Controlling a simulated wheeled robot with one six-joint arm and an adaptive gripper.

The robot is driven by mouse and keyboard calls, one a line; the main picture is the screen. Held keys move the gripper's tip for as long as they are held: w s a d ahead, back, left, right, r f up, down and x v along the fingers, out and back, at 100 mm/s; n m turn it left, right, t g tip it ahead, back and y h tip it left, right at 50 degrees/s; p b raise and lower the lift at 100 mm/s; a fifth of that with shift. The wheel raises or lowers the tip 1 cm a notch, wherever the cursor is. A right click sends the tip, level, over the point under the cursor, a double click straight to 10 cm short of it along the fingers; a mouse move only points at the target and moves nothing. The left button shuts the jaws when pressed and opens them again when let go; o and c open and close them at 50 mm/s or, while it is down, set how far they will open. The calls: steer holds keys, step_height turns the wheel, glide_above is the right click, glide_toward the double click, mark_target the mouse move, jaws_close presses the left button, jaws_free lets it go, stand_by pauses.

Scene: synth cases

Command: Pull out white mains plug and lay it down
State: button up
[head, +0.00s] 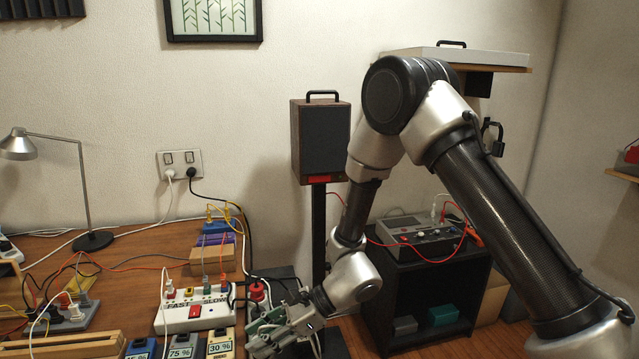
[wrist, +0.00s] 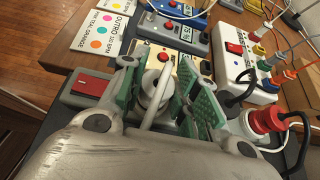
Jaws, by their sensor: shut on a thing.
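The white mains plug (wrist: 152,88) shows in the wrist view between the green-padded fingers of my gripper (wrist: 155,92). The gripper is shut on it, and a pale lead runs from the plug towards the camera. A dark grey socket strip with a red rocker switch (wrist: 94,84) lies under the fingers. The plug's pin end is hidden, so I cannot tell whether it sits in the strip or just above it. In the head view my gripper (head: 278,332) is low at the table's right front, and the plug is hidden there.
A red plug (wrist: 266,120) stands close right of the fingers, with black leads around it. The white FAST/SLOW box (head: 196,312) with several coloured plugs is left of my gripper. Labelled boxes (head: 181,346) crowd the front. Bare wood (head: 130,270) shows farther left.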

steer(key=shift+r, duration=1.65)
steer(key=shift+d, duration=0.1)
